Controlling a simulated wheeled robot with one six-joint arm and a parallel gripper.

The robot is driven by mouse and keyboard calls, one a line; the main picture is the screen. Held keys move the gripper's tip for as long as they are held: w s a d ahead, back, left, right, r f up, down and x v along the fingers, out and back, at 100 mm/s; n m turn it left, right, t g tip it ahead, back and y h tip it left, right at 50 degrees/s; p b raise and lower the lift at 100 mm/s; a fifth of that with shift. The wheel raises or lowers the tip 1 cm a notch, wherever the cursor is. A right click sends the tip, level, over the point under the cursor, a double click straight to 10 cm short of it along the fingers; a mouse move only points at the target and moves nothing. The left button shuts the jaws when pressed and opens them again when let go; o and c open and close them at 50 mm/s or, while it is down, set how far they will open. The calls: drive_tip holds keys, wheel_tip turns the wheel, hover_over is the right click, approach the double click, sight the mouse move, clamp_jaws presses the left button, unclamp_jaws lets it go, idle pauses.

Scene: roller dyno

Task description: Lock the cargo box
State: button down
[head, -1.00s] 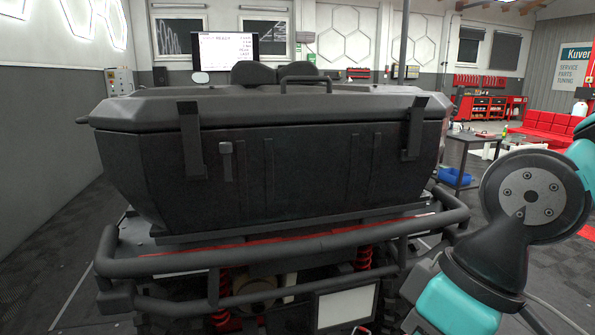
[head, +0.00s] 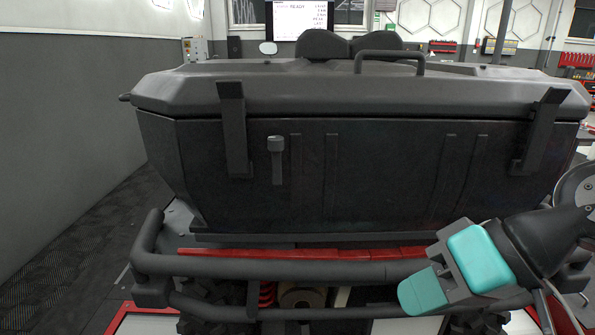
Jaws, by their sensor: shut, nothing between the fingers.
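The black cargo box (head: 380,190) fills the middle of the head view, with its lid (head: 320,95) down on the body. A dark strap-like latch (head: 233,130) lies over the lid seam at the left, and a similar latch (head: 538,135) at the right. I cannot tell whether either is fastened. A small T-shaped fitting (head: 277,158) sits on the front face, right of the left latch. My gripper (head: 422,291), teal and grey, is shut and empty at the lower right, in front of the bumper and below the box. It appears apart from both latches.
A black tubular bumper (head: 330,270) runs across below the box, with a red strip (head: 300,252) behind it. A handle bar (head: 390,55) rises above the lid. A grey wall (head: 70,150) stands at the left, with open dark floor (head: 80,250) beside the vehicle.

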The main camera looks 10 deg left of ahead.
drive_tip(key=w+a+r+m+t+y+p, duration=0.1)
drive_tip(key=w+a+r+m+y, duration=0.2)
drive_tip(key=w+a, duration=0.35)
drive_tip(key=m+t+y+p, duration=0.4)
drive_tip(key=m+t+p, duration=0.3)
drive_tip(key=m+p, duration=0.15)
approach(277, 162)
drive_tip(key=shift+m, duration=0.35)
drive_tip(key=w+f, duration=0.1)
drive_tip(key=w, duration=0.1)
drive_tip(key=w+a, duration=0.1)
drive_tip(key=w+f, duration=0.1)
drive_tip(key=w, duration=0.1)
drive_tip(key=shift+w+a+f, duration=0.3)
drive_tip(key=shift+a+f, duration=0.05)
drive_tip(key=shift+s+a+p, duration=0.2)
drive_tip(key=shift+a+p, duration=0.1)
drive_tip(key=shift+a, duration=0.3)
drive_tip(key=shift+s+a+p, duration=0.15)
drive_tip(key=shift+a+p, duration=0.1)
drive_tip(key=shift+a, duration=0.35)
drive_tip(key=shift+s+a+f, duration=0.15)
drive_tip(key=shift+a+f, duration=0.15)
drive_tip(key=shift+a, duration=0.35)
drive_tip(key=shift+f, duration=0.1)
